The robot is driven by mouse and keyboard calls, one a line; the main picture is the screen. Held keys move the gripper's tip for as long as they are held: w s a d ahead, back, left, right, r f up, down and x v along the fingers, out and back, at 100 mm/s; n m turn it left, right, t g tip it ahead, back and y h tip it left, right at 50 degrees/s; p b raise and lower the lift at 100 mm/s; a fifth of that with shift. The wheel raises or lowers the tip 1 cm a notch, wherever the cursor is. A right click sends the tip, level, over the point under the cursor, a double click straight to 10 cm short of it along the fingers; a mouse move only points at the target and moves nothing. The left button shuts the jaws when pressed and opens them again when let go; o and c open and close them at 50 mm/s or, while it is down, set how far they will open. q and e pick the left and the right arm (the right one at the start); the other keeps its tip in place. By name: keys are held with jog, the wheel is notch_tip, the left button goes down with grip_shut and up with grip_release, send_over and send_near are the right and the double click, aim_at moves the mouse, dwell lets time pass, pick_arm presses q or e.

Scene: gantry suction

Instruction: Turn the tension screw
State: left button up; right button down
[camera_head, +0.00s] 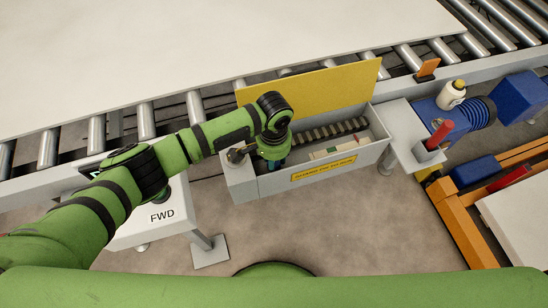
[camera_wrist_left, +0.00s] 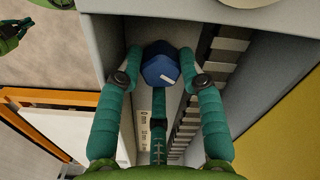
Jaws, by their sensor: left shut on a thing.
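The tension screw shows in the left wrist view as a blue six-sided head (camera_wrist_left: 159,68) with a white mark on top, near the end wall inside an open grey box.
The box's yellow lid (camera_head: 320,88) stands raised behind the gripper. A FWD panel (camera_head: 150,218) stands to the left. A red handle (camera_head: 440,133) and white bottle (camera_head: 452,95) are to the right.

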pick_arm(q)
jog(key=shift+a, duration=0.15)
jog(key=o, duration=0.9)
jog(key=shift+c, duration=0.2)
